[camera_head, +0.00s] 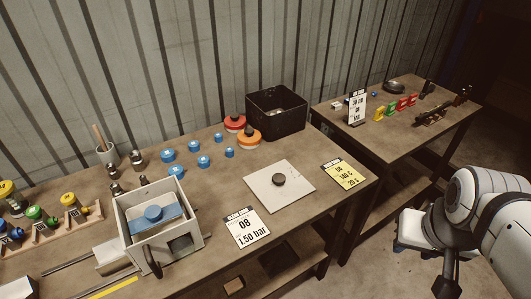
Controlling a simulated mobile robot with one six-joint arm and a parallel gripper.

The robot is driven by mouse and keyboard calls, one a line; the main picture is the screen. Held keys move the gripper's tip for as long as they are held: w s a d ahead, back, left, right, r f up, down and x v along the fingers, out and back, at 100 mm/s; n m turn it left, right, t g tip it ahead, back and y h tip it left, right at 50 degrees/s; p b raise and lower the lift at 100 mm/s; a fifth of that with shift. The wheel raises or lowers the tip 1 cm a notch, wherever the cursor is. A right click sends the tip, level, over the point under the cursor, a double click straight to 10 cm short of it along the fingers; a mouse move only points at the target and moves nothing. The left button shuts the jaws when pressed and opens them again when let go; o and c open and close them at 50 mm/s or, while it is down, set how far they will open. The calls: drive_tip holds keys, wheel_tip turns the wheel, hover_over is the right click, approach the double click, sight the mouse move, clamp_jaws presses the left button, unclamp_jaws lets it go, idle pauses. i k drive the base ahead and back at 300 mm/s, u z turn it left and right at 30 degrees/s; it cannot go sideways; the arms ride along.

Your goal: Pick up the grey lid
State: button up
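The grey lid (262,192) is a flat, light grey square plate with a dark round knob (279,180) in its middle. It lies flat on the near wooden table, right of centre, with bare wood around it. My white and dark arm (490,205) is at the right edge, off the table and well apart from the lid. A dark end part that looks like my gripper (446,286) hangs at the bottom right. Its fingers are not clear, and I cannot tell if it is open. Nothing touches the lid.
A black bin (277,112) and orange-red discs (247,137) stand behind the lid. A white card (247,228) and a yellow card (345,175) flank it. A grey box machine (160,222) and several blue caps are left. A second table (415,112) stands at the back right.

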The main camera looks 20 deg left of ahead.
sight(277, 185)
drive_tip(key=u, duration=0.6)
drive_tip(key=i, duration=0.85)
drive_tip(key=u, duration=0.4)
drive_tip(key=k, duration=0.95)
drive_tip(key=u, duration=0.15)
drive_tip(key=i, duration=0.95)
drive_tip(key=z, duration=0.05)
